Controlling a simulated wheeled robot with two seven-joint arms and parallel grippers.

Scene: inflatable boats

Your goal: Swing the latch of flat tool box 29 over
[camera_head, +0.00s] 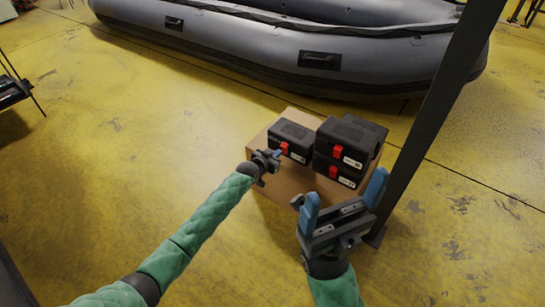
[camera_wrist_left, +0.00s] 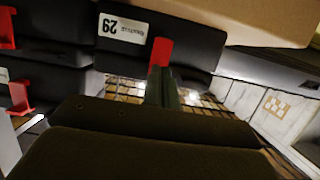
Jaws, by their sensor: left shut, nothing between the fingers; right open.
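Flat tool box 29 (camera_head: 293,133) is a black case on the left of a cardboard-coloured stand, with a red latch (camera_head: 284,147) on its front. In the left wrist view, which looks upside down, the box (camera_wrist_left: 190,25) shows a white label reading 29 and its red latch (camera_wrist_left: 160,51). My left gripper (camera_head: 276,154) is shut and empty, right in front of that latch. In the wrist view its fingertips (camera_wrist_left: 162,75) overlap the latch's end; I cannot tell whether they touch. My right gripper (camera_head: 343,192) is open and empty, nearer and to the right.
Two stacked black tool boxes (camera_head: 347,143) with red latches stand to the right on the same stand (camera_head: 262,136). A dark post (camera_head: 435,110) rises at the right. A grey inflatable boat (camera_head: 270,45) lies behind. The yellow floor (camera_head: 120,150) at left is mostly clear.

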